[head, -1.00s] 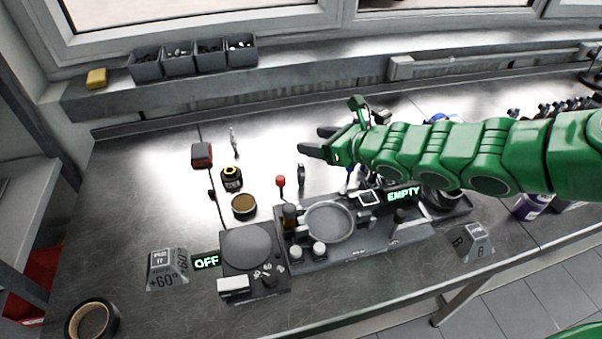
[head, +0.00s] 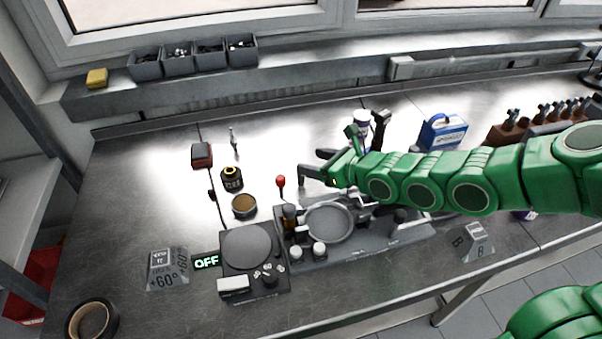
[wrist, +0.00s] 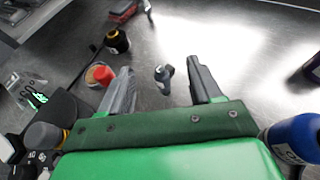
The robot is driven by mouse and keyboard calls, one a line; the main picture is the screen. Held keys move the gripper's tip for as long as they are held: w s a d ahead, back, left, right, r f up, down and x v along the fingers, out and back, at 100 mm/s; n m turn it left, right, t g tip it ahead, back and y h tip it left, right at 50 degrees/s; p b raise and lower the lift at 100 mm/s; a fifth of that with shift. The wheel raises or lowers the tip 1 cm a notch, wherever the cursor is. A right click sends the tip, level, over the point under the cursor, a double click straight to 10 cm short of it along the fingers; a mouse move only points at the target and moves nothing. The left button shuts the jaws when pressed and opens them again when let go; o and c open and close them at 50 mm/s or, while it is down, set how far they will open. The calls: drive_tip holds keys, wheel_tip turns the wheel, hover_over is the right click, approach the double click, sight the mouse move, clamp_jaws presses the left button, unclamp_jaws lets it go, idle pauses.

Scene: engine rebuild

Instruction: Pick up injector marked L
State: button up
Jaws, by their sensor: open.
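A small grey upright injector (wrist: 163,74) stands on the bench between my gripper's fingers (wrist: 160,70) in the wrist view, with gaps on both sides. No letter is readable on it, so I cannot confirm the L. In the head view my gripper (head: 312,161) is open and empty, low over the bench. A finger overlaps the injector there and hides most of it. Another slim metal piece (head: 234,141) stands farther back left; I cannot tell if it is an injector.
A red-topped lever (head: 281,183) is close to the left finger. A black bottle (head: 232,179) and a brown-filled tin (head: 244,206) stand left. A device with a round pan (head: 330,222) lies in front. A blue canister (head: 442,133) stands right.

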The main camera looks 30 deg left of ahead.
drive_tip(key=shift+f, duration=0.8)
drive_tip(key=shift+d+f, duration=0.1)
drive_tip(key=shift+f, duration=0.8)
drive_tip(key=shift+x, duration=0.85)
drive_tip(key=shift+w+a+f, duration=0.15)
drive_tip(key=shift+a, duration=0.5)
drive_tip(key=c, duration=1.1)
